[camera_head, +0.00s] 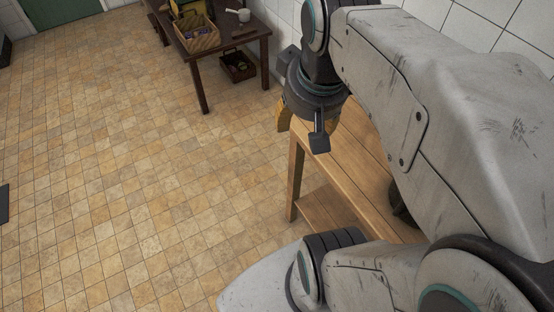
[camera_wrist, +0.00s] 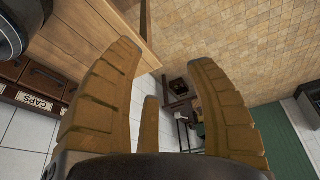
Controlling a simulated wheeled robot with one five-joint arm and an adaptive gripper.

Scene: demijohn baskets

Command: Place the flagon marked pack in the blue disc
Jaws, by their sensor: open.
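I see no flagon marked pack and no blue disc in either view. My gripper (camera_head: 302,125) hangs over the far left end of a wooden bench (camera_head: 352,165), partly hidden by my own arm.
A dark table (camera_head: 225,44) at the back holds a wicker basket (camera_head: 197,36) and a white pan (camera_head: 241,15). A crate (camera_head: 237,67) sits beneath. The wrist view shows drawers with a CAPS label (camera_wrist: 34,101).

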